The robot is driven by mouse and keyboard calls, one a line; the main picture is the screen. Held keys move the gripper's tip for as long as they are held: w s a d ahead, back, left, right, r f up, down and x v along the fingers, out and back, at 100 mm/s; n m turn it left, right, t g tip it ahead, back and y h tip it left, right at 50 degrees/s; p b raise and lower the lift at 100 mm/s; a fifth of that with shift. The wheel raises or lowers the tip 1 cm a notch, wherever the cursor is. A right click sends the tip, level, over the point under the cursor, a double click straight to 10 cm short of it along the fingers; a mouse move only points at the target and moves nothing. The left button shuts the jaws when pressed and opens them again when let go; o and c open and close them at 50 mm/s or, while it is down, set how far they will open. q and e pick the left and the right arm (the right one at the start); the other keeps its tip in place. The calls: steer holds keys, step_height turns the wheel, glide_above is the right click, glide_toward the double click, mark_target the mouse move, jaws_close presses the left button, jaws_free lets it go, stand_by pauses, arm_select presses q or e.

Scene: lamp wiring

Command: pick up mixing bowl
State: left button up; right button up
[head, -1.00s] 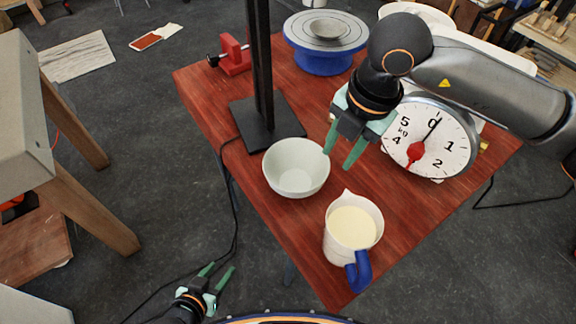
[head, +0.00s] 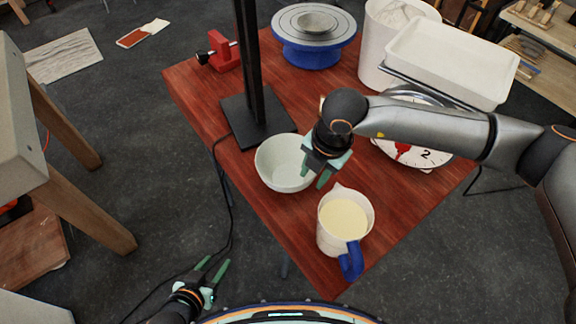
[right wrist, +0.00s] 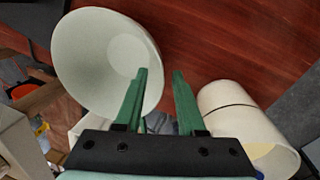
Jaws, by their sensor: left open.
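The mixing bowl (head: 281,166) is a pale, wide, empty bowl upright on the red wooden table (head: 205,110). It also shows in the right wrist view (right wrist: 85,50). My right gripper (head: 315,178) is at the bowl's right rim, with its green fingers apart. In the right wrist view the right gripper (right wrist: 160,75) has one finger overlapping the bowl's rim and the other outside it. I cannot tell whether a finger touches the wall. My left gripper (head: 214,268) is open and empty, low over the floor, away from the table.
A jug with cream-coloured contents and a blue handle (head: 345,222) stands close to the bowl's right. A black post on a square base (head: 258,120) stands just behind it. A dial scale (head: 430,158) is partly hidden by my right arm. A turntable (head: 315,50) stands at the back.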

steer(key=shift+f, duration=0.15)
jaws_close()
stand_by(1.4)
